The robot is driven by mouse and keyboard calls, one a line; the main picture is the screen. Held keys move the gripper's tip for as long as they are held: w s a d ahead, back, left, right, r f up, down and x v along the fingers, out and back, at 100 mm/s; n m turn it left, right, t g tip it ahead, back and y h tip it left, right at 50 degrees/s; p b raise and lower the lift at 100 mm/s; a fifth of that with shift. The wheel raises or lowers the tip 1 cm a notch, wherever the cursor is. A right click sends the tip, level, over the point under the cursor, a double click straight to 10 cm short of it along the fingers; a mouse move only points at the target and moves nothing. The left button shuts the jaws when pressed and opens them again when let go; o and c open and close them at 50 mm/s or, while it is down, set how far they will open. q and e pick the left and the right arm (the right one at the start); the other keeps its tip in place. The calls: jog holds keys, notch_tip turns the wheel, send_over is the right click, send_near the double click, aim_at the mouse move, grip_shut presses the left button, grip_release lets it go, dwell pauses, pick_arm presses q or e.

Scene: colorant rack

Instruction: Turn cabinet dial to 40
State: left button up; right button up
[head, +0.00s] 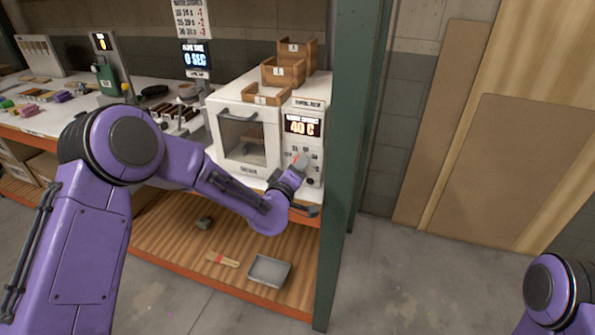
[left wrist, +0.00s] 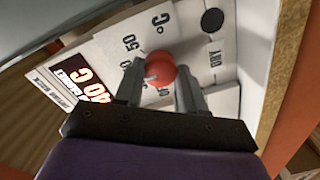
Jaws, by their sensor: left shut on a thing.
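The white cabinet (head: 215,120) stands at the right end of the bench, with a windowed door at left and a control panel at right. Its display (head: 302,126) reads 40 C; the display also shows in the left wrist view (left wrist: 85,85). The round red dial (left wrist: 161,66) sits on the panel, with a pale pointer mark and printed settings such as 50, OFF and DRY around it. My left gripper (head: 299,163) is at the panel, its two fingers closed on either side of the dial. In the head view the gripper covers most of the dial. My right gripper is out of view.
Wooden trays (head: 284,73) are stacked on the cabinet. A green post (head: 345,170) rises close to its right. A grey tray (head: 269,271) lies on the wooden lower shelf. A dark round button (left wrist: 212,20) is on the panel near the dial.

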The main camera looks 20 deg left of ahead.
pick_arm(q)
jog(key=shift+f+m, duration=0.1)
jog(key=shift+m, duration=0.8)
jog(key=o, duration=1.1)
jog(key=shift+c, duration=0.2)
jog(key=s+b, duration=0.3)
jog(key=s, duration=0.7)
jog(key=shift+s+a+r, duration=0.15)
jog(key=shift+s+r, duration=0.1)
